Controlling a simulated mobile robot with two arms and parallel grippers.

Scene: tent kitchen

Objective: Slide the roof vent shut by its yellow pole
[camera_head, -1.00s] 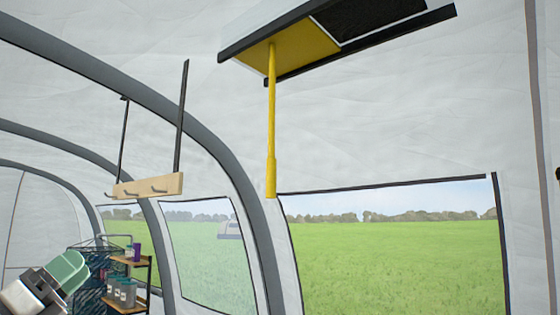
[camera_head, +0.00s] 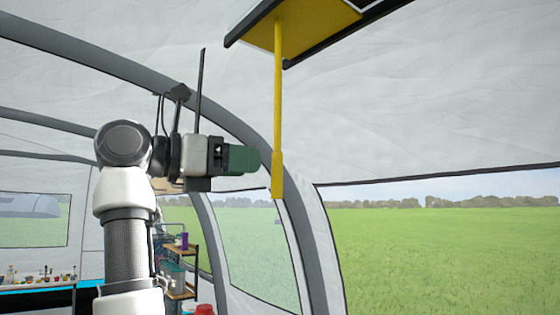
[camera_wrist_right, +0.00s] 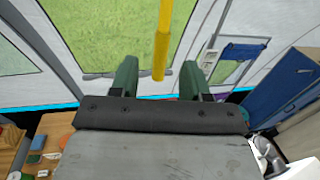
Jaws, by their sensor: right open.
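The yellow pole (camera_head: 278,100) hangs straight down from the yellow panel of the roof vent (camera_head: 312,24). Its thicker grip is at the lower end. The vent is cut off by the top of the head view. My right gripper (camera_head: 246,160) is open, with green fingers pointing right, just left of the pole's lower part. In the right wrist view, the pole (camera_wrist_right: 162,40) shows in the gap between the open fingers (camera_wrist_right: 159,75), its lower end near fingertip height. I cannot tell whether it is between them in depth. My left gripper is out of view.
A dark roof rail (camera_head: 345,35) runs beside the vent panel. A grey tent arch (camera_head: 235,125) curves behind my arm. A shelf (camera_head: 182,262) with containers stands below. The space right of the pole is clear, before a large window (camera_head: 440,245).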

